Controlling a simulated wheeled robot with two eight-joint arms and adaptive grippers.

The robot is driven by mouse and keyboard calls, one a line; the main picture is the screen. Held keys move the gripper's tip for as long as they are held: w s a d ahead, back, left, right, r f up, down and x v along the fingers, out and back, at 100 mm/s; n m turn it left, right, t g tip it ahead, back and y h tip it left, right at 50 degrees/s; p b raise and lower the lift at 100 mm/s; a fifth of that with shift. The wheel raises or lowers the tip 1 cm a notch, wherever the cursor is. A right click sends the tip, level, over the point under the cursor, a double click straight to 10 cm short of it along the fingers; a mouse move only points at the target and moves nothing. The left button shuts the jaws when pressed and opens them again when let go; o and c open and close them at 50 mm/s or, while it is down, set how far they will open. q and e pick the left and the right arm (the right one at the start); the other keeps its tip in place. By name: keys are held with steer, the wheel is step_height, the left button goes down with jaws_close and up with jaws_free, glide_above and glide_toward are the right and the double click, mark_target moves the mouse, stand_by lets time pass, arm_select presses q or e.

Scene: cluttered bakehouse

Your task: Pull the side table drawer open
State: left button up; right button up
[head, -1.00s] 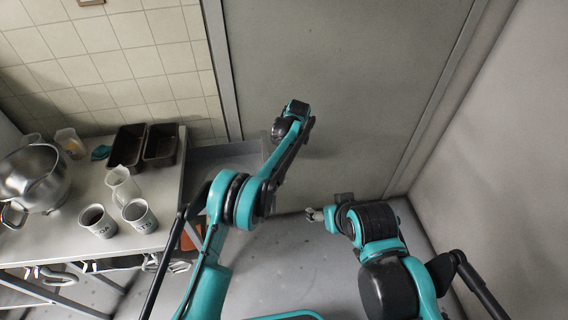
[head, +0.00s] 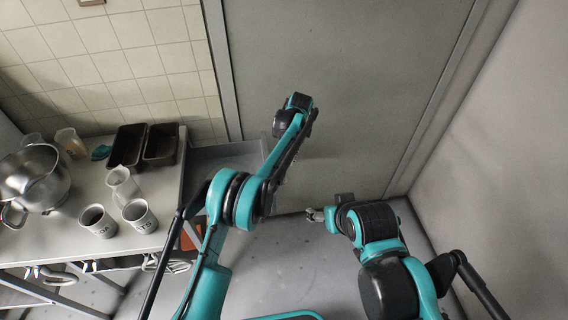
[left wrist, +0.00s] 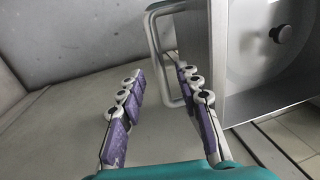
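The grey metal side table (head: 222,152) stands against the wall behind my left arm in the head view, partly covered by that arm. In the left wrist view a pale bar handle (left wrist: 157,45) juts from the grey drawer front (left wrist: 193,40). My left gripper (left wrist: 160,72) has its purple-padded fingers apart, with the handle bar between the fingertips in the picture. I cannot tell whether either finger touches it. The left fingers are hidden in the head view. My right gripper (head: 316,214) is low in the middle, away from the table; its finger gap is unclear.
A worktable (head: 55,240) on the left bears a steel bowl (head: 35,180), two dark tins (head: 160,147), a clear jug (head: 122,184) and two grey cups (head: 139,214). A wall closes the right side. Floor (head: 290,270) is clear between the arms.

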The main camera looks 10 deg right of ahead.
arm_select(q)
step_height(320, 180, up, 9)
steer(key=d, duration=0.1)
steer(key=shift+d, duration=0.4)
steer(key=s+a+r+t+h, duration=0.1)
steer(key=s+a+r, duration=0.4)
steer(key=a+r, duration=0.35)
steer(key=s+a+r+t+h, duration=0.15)
steer(key=s+a+r, duration=0.25)
steer(key=a+r, duration=0.45)
steer(key=s+a+f+t, duration=0.1)
steer(key=s+a+t, duration=0.1)
steer(key=s+a, duration=0.9)
steer(key=s+a+f+t, duration=0.2)
steer(key=s+f, duration=0.5)
steer(key=s, duration=0.6)
steer(key=shift+a+f+t, duration=0.3)
steer(key=shift+a+t, duration=0.05)
steer(key=shift+a, duration=0.5)
